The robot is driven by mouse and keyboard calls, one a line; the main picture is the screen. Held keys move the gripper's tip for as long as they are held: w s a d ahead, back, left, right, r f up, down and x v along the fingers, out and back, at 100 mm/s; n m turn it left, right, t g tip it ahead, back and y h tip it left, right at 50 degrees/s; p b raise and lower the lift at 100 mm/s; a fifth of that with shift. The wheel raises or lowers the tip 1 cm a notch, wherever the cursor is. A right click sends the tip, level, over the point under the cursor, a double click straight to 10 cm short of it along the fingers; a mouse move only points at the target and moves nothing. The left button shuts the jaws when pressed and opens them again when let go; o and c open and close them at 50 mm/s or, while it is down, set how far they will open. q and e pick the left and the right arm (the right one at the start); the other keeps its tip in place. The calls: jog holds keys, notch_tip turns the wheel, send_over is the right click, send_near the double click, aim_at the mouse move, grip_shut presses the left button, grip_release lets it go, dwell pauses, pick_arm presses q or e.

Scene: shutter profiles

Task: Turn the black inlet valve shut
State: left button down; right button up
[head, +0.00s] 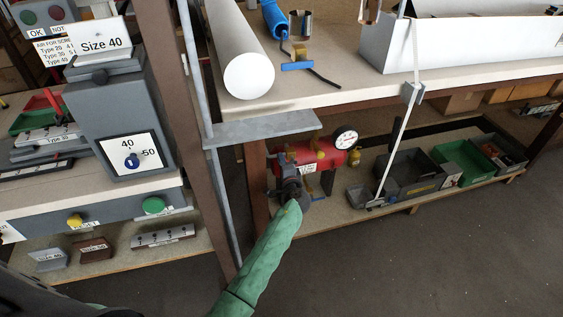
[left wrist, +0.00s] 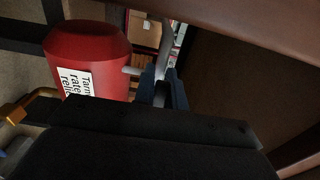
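A red tank (head: 308,156) with a round white gauge (head: 346,138) lies on the lower shelf under the bench. The tank also shows large at the left of the left wrist view (left wrist: 88,55), with a white label. My left gripper (head: 290,188), on a green-sleeved arm, is at the tank's near left end. In the left wrist view my two dark blue fingers (left wrist: 164,90) stand a little apart at a grey pipe beside the tank. I cannot make out the black inlet valve apart from the gripper. Whether the fingers grip anything is unclear. My right gripper is not in view.
A brown post and the bench edge stand close to the left and above the arm. A grey bin (head: 411,171) and a green bin (head: 464,160) are right of the tank. A white strap (head: 403,125) hangs before the shelf. The floor in front is clear.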

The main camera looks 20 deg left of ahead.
aim_at(293, 158)
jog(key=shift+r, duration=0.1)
